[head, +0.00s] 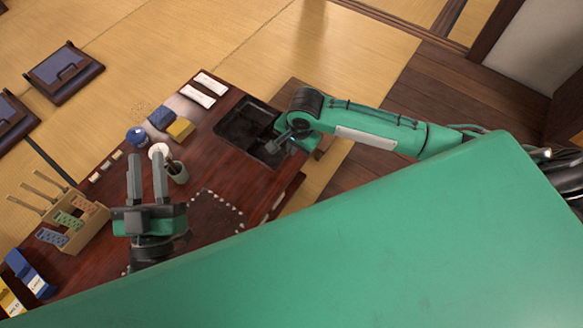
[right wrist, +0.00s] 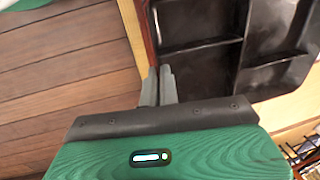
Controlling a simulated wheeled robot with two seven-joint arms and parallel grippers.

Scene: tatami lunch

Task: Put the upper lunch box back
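A black lunch box (head: 232,112) with divided compartments sits at the right edge of the dark red table. It fills the upper right of the right wrist view (right wrist: 200,68). I cannot tell whether a second box lies under it. My right gripper (head: 274,146) is at the box's right side. In the right wrist view its fingers (right wrist: 160,72) are close together at the box's left wall and appear shut on that wall; they hide part of it. My left gripper (head: 147,160) is open and empty over the table's middle, apart from the box.
The table (head: 210,165) also holds a blue round container (head: 137,135), a yellow block (head: 181,129), white packets (head: 203,90), a cup (head: 178,173) and a wooden rack (head: 78,229). A dark dotted-edge mat (head: 214,212) lies near the front. Wooden floor (right wrist: 60,60) lies beyond the table edge.

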